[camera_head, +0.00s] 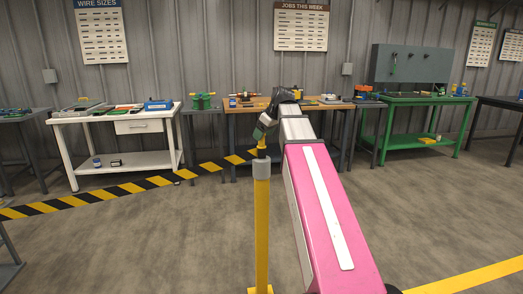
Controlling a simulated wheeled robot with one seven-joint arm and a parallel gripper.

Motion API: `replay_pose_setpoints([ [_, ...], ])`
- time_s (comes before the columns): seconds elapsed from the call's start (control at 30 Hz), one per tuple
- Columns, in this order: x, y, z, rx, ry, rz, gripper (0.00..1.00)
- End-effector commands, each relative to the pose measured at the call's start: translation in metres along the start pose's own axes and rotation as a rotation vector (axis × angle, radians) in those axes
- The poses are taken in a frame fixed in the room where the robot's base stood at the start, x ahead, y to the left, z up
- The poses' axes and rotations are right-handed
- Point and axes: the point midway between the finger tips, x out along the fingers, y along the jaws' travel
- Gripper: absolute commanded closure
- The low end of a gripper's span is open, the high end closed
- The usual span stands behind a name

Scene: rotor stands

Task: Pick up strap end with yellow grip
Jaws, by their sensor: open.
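A yellow-and-black striped strap (140,186) runs from the left edge up toward the top of a yellow post (262,230) with a grey collar (261,168). A small yellow piece, perhaps the strap end's yellow grip (261,152), shows just above the collar, where the strap reaches the post. My gripper (261,143) is directly above it, pointing down. It is open, but its fingers are small and dark. I cannot tell whether they are around the yellow piece or only over it.
My pink and white arm hides the floor right of the post. A white table (140,127), a wooden-topped bench (240,112) and a green table (420,101) stand along the back wall. A yellow floor line (470,277) lies at lower right. The floor left of the post is open below the strap.

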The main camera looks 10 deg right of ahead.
Motion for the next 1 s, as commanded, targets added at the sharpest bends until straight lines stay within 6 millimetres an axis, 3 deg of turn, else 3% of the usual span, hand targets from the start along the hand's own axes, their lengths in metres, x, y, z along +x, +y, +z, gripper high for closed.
replay_pose_setpoints([
  [0.3, 0.039, 0.005, -0.002, -0.001, -0.001, -0.001, 0.30],
  [0.57, 0.042, 0.005, -0.002, 0.000, 0.000, 0.000, 0.30],
  [0.7, 0.042, 0.005, -0.002, 0.000, 0.000, 0.000, 0.76],
  [0.77, 0.042, 0.005, -0.002, 0.000, -0.001, 0.000, 0.91],
  [1.0, 0.042, 0.005, -0.001, 0.000, -0.002, 0.000, 0.92],
])
